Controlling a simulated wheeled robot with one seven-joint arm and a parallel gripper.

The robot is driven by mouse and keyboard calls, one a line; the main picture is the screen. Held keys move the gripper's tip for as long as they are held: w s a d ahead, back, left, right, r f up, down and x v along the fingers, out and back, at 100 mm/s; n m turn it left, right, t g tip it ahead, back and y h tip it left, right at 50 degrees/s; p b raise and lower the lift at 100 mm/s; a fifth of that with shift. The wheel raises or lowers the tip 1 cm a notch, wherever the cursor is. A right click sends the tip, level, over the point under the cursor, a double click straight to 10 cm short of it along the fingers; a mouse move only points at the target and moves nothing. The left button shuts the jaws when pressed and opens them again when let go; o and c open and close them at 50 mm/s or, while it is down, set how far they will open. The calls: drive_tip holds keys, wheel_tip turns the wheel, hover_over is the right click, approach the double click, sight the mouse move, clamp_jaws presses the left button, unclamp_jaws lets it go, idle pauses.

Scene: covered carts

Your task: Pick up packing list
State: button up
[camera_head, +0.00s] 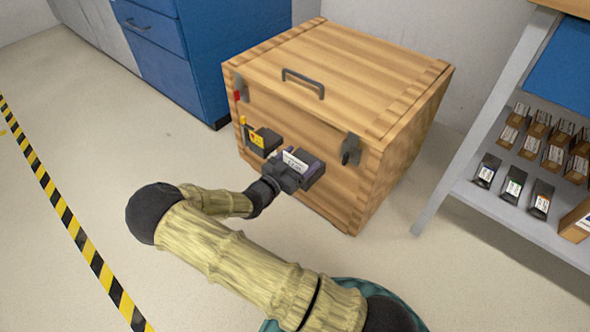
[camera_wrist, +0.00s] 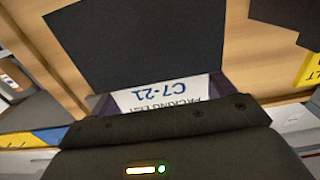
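The packing list (camera_head: 295,160) is a white card on the front of the wooden crate, at a dark purple-edged holder. In the wrist view the card (camera_wrist: 160,94) reads "PACKING LIST C7-21" upside down, with its lower part hidden behind the dark gripper body. A flat black panel (camera_wrist: 140,45) shows behind the card. My gripper (camera_head: 288,176) is right at the card, in front of the crate face. Its fingertips are not clearly visible, so I cannot tell whether they are apart or whether they touch the card.
The wooden crate (camera_head: 330,75) has a lid handle (camera_head: 303,82) and dark latches. A black box with a yellow tag (camera_head: 263,140) hangs left of the card. Blue cabinets (camera_head: 160,45) stand behind left; a shelf with small boxes (camera_head: 515,225) stands right.

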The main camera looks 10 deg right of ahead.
drive_tip(key=c, duration=0.3)
wheel_tip(320, 180, up, 10)
drive_tip(key=p, duration=0.6)
